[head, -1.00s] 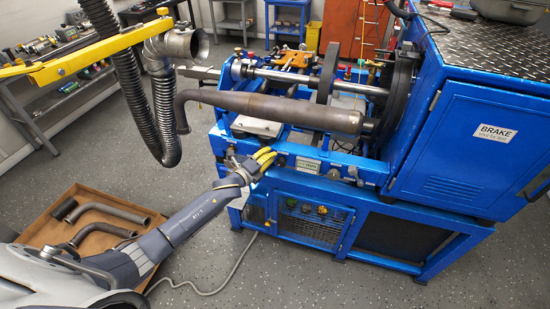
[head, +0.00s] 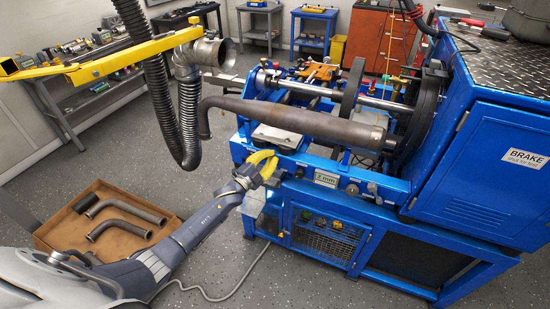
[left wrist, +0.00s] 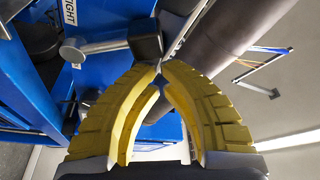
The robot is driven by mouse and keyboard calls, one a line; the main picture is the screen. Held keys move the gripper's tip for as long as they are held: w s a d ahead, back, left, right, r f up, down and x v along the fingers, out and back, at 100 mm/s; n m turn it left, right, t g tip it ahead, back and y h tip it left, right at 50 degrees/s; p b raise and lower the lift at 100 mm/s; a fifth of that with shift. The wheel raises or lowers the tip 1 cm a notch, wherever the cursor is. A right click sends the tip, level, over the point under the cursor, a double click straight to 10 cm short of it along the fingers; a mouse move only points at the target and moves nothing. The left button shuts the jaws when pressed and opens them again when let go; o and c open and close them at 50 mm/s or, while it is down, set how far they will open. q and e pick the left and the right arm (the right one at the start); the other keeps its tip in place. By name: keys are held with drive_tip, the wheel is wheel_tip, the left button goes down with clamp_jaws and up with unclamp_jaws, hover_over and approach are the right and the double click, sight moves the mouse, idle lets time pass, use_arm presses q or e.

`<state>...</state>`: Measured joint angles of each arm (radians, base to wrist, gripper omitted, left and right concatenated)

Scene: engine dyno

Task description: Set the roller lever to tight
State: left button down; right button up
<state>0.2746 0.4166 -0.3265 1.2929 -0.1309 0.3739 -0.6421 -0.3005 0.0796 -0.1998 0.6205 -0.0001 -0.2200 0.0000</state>
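In the left wrist view a lever shows a black block (left wrist: 146,40) and a metal rod with a round end (left wrist: 75,50). A white label reading "TIGHT" (left wrist: 71,14) is on the blue frame near the rod's end. My left gripper (left wrist: 160,68) has its yellow fingertips together just below the black block; I cannot tell whether they touch it. In the head view my left gripper (head: 268,160) is at the front left rail of the blue engine stand (head: 300,172), and the lever is not distinct there. My right gripper is in neither view.
A rusty exhaust pipe (head: 310,122) lies above the rail, close to my left gripper. A yellow boom (head: 110,64) with a black hose (head: 190,115) hangs to the left. A brown tray (head: 60,235) with bent pipes is on the floor. The blue brake cabinet (head: 490,150) stands at right.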

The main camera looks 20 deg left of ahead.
use_arm(q)
drive_tip(key=shift+a+n, duration=0.55)
drive_tip(key=shift+n, duration=0.25)
drive_tip(key=shift+s+f, duration=0.1)
